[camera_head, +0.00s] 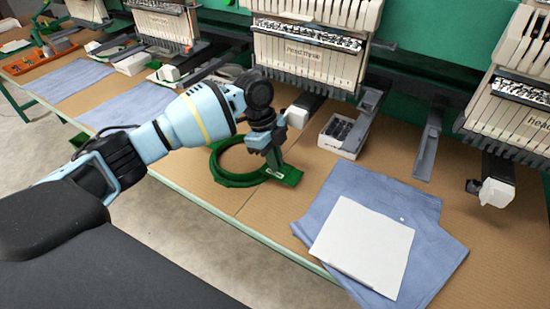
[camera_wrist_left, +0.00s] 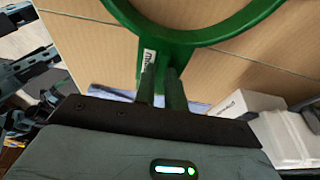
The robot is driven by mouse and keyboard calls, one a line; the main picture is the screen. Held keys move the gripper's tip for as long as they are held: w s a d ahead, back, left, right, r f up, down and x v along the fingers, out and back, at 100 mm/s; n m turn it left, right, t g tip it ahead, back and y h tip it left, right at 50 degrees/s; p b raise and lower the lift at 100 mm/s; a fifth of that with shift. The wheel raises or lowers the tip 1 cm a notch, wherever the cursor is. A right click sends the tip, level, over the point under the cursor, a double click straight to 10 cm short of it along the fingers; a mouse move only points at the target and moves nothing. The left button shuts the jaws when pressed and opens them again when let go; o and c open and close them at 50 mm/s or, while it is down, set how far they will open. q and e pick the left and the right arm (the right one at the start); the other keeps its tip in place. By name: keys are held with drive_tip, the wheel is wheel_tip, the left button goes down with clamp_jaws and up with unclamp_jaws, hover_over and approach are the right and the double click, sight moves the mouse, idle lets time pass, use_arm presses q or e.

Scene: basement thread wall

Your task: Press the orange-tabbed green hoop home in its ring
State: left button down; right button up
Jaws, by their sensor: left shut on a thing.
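A green hoop (camera_head: 228,180) with a flat bracket lies at the table's front edge, below the machine head marked "head three". Its open ring is on the left and its bracket, with a small pale label, on the right. My left gripper (camera_head: 273,165) comes down on the bracket and is shut on it. In the left wrist view the green ring (camera_wrist_left: 212,36) curves across the top and its stem runs down to my left gripper (camera_wrist_left: 162,90). I see no orange tab on this hoop. Whether it is seated in another ring cannot be told. My right gripper is not in view.
A blue cloth (camera_head: 430,240) with a white sheet (camera_head: 362,246) on it lies to the right. A white box (camera_head: 343,140) of dark pieces stands behind. An orange tray (camera_head: 40,60) is at the far left. Machine heads hang over the table's back.

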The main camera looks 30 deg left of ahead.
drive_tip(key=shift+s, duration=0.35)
use_arm(q)
drive_tip(key=shift+f, duration=0.1)
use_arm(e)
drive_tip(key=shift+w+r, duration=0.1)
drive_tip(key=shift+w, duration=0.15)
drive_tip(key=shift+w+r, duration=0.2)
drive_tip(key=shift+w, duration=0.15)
use_arm(q)
drive_tip(key=shift+f, duration=0.1)
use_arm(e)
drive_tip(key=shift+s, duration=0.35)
use_arm(q)
drive_tip(key=c, duration=1.4)
unclamp_jaws()
